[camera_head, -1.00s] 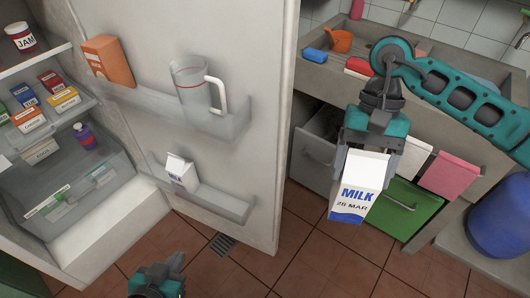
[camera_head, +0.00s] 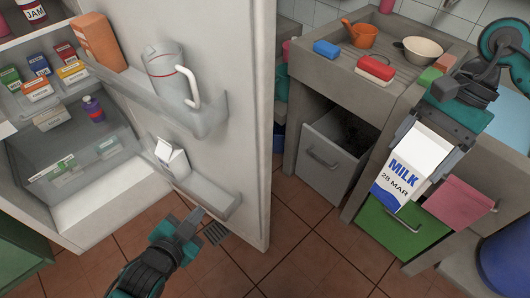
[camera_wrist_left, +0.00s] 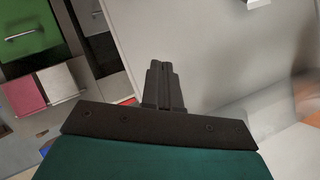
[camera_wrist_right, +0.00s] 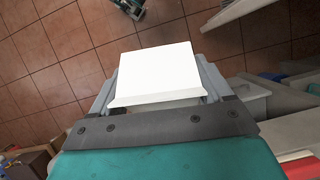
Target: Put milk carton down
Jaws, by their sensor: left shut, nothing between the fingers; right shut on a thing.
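The milk carton (camera_head: 406,172), white with blue "MILK 28 MAR" lettering, is held tilted in front of the counter at the right of the head view. My right gripper (camera_head: 428,146) is shut on it. In the right wrist view the carton (camera_wrist_right: 156,72) shows as a blank white face between the fingers, with tiled floor beyond. My left gripper (camera_head: 190,228) is shut and empty, low in front of the open fridge door; its closed fingers (camera_wrist_left: 163,84) show in the left wrist view. A second, smaller milk carton (camera_head: 171,156) stands in the lower door shelf.
The open fridge door (camera_head: 235,110) carries a jug (camera_head: 168,75) and an orange box (camera_head: 101,40). The counter (camera_head: 340,75) holds a blue sponge (camera_head: 326,48), a red block (camera_head: 375,68), an orange pot (camera_head: 360,36) and a bowl (camera_head: 423,50). A drawer (camera_head: 335,150) stands open below.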

